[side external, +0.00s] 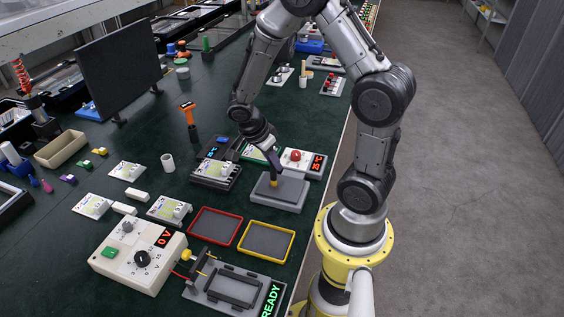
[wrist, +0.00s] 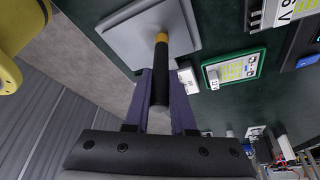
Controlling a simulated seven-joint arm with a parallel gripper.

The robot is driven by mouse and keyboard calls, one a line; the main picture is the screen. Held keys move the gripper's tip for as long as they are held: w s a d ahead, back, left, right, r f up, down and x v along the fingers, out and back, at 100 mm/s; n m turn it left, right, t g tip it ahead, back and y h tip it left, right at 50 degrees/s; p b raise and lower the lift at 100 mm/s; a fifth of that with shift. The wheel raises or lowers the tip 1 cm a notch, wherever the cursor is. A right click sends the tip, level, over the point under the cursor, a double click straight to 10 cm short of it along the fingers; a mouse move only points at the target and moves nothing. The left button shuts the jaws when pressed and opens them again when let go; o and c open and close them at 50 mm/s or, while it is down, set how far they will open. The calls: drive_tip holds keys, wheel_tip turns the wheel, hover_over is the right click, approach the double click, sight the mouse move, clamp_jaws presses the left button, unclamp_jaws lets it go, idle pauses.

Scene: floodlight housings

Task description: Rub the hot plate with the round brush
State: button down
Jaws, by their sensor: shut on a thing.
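The hot plate (side external: 279,191) is a grey block with a flat, darker top, on the green bench near its right edge. Its light grey square top also shows in the wrist view (wrist: 186,22). My gripper (side external: 273,168) is over the plate, pointing down. In the wrist view, my gripper (wrist: 162,88) has its purple fingers shut on the black handle of the round brush (wrist: 160,72). The brush's yellow collar (side external: 274,184) is just at the plate's top. The bristles are hidden, so I cannot tell whether they touch the plate.
A box with a red button and a red display (side external: 299,160) stands just behind the plate. A red-rimmed tray (side external: 238,213) and a yellow-rimmed tray (side external: 291,246) lie in front. A black device (side external: 216,172) stands to the left. Open floor lies right of the bench.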

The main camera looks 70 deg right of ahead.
drive_tip(key=shift+w, duration=0.8)
drive_tip(key=shift+s, duration=3.7)
wheel_tip(320, 180, up, 8)
